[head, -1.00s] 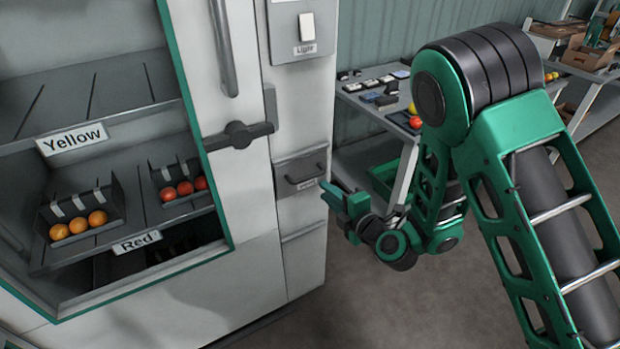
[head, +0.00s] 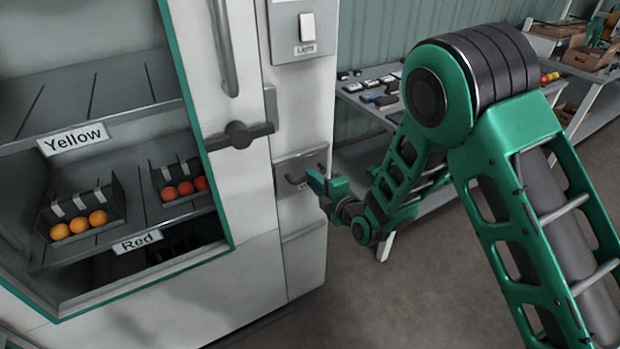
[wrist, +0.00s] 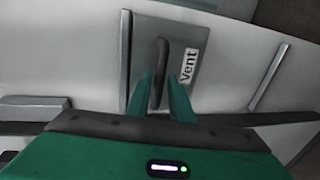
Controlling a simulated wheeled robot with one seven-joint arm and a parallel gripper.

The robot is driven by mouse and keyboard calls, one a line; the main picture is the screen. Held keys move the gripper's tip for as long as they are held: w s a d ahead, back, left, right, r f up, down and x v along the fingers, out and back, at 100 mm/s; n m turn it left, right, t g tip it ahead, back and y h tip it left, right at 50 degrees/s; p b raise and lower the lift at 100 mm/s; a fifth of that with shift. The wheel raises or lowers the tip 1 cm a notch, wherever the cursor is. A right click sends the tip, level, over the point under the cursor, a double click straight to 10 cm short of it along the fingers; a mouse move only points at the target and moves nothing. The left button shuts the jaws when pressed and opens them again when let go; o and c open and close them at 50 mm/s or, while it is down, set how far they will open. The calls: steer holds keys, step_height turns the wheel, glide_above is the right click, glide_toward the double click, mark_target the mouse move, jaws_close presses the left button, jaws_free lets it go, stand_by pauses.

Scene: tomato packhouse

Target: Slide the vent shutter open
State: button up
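The vent shutter (wrist: 190,45) is a grey plate labelled "Vent" with a dark bar handle (wrist: 162,60) in the wrist view. In the head view the shutter (head: 291,163) is on the cabinet's narrow right panel, below the light switch, with its handle (head: 296,183) partly behind my gripper. My gripper (head: 314,180) is at the handle's right end. In the wrist view my gripper's green fingers (wrist: 161,78) are open, one on each side of the handle's near part. A gap shows beside the right finger; I cannot tell whether the left finger touches.
The white cabinet's door has a long handle (head: 223,45) and a dark latch (head: 240,134). A light switch (head: 307,27) is above the shutter. Shelves on the left hold orange and red tomatoes. A grey table (head: 352,100) stands behind my arm. The floor below is clear.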

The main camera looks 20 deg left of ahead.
steer(key=shift+x, duration=1.25)
steer(key=shift+d, duration=0.1)
